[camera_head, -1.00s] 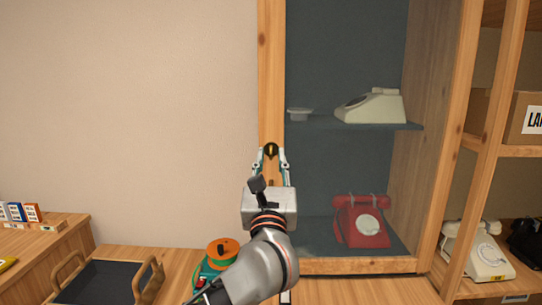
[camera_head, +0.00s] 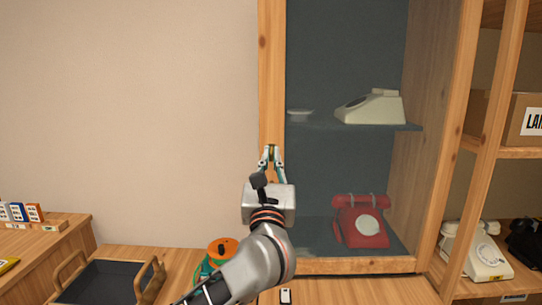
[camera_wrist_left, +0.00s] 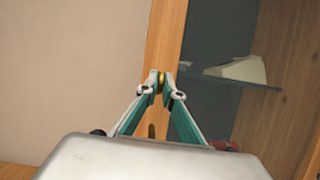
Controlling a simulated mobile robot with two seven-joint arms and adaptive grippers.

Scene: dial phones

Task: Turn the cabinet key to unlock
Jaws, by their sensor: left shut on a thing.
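My left gripper (camera_head: 271,150) is at the left wooden frame post of the cabinet (camera_head: 271,60), with its fingertips drawn together. In the left wrist view, the fingertips (camera_wrist_left: 161,82) are shut on a small brass-coloured key (camera_wrist_left: 161,79) at the post; only a sliver of it shows between them. The key is hidden behind the fingers in the head view. How far the key is turned cannot be told. The cabinet front looks closed by clear glass. My right gripper is not in view.
Behind the glass are a cream phone (camera_head: 372,107) on the shelf and a red phone (camera_head: 360,222) below. A dark tray (camera_head: 108,283) and an orange-and-green reel (camera_head: 219,250) are at lower left. The wall left of the cabinet is clear.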

